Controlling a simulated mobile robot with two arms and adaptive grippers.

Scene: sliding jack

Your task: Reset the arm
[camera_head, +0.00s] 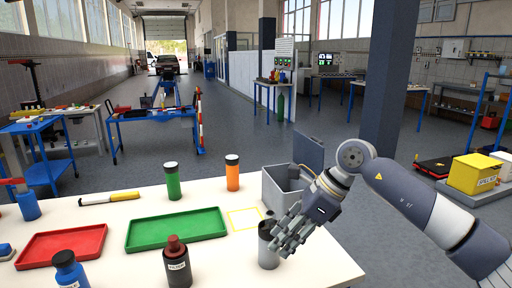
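My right gripper (288,237) hangs over the right part of the white table (110,262), its arm coming in from the right. Its fingers point down and to the left, beside a grey bottle with a dark top (267,250), and overlap its right side. I cannot tell whether they touch it or how far they are parted. My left gripper is out of view.
A red tray (62,246), a green tray (176,230) and a grey open bin (284,188) are on the table. A green bottle (173,184), an orange bottle (232,176), a dark bottle (177,264) and a blue bottle (69,270) stand around the trays.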

